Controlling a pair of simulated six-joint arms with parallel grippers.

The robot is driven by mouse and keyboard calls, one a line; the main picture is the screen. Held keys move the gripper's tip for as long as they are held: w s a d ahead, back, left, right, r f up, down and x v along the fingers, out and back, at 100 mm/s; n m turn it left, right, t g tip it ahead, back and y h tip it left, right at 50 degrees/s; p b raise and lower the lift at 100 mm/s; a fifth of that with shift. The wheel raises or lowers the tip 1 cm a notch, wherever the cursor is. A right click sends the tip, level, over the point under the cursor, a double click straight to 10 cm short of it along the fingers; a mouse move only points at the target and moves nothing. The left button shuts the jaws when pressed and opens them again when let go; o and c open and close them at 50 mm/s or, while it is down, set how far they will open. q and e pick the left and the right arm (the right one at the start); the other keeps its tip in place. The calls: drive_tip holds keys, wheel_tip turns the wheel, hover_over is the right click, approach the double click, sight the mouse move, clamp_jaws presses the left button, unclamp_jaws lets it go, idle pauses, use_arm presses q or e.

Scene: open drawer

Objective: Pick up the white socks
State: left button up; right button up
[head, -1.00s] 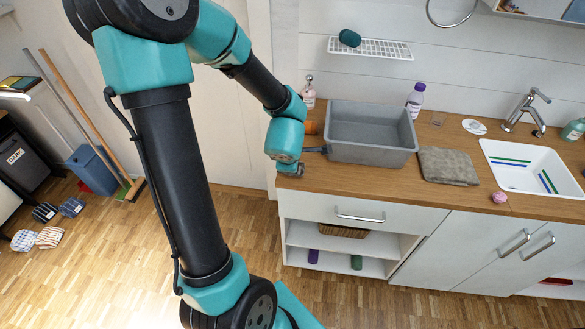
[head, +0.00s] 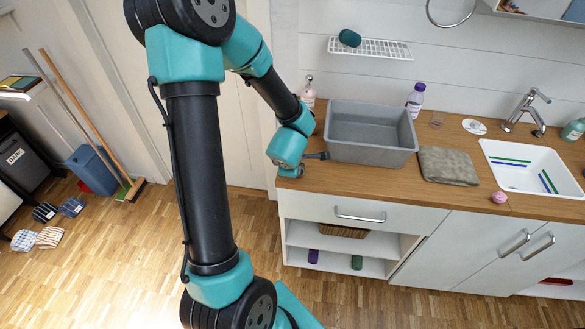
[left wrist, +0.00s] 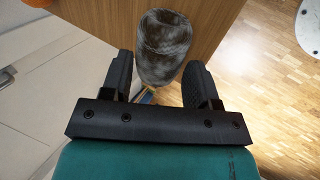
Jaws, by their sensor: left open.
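A rounded, mottled grey-and-white bundle (left wrist: 163,45) lies at the edge of a wooden surface in the left wrist view. I cannot tell for sure that it is the white socks. My left gripper (left wrist: 157,66) has its two black fingers apart, one on each side of the bundle's near end. No firm contact shows. In the head view my left gripper (head: 318,156) is by the left end of the counter, mostly hidden by its own teal wrist. The bundle cannot be made out there. My right gripper is not in view.
The wooden counter (head: 400,192) holds a grey basin (head: 372,152), a folded grey cloth (head: 447,166), a purple-capped bottle (head: 415,100) and a white sink (head: 520,180). The drawer (head: 355,213) below looks shut. Several patterned cloth items, including a checked one (head: 24,240), lie on the floor.

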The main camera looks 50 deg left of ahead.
use_arm(q)
drive_tip(key=shift+x, duration=0.85)
drive_tip(key=shift+c, duration=0.5)
drive_tip(key=c, duration=0.5)
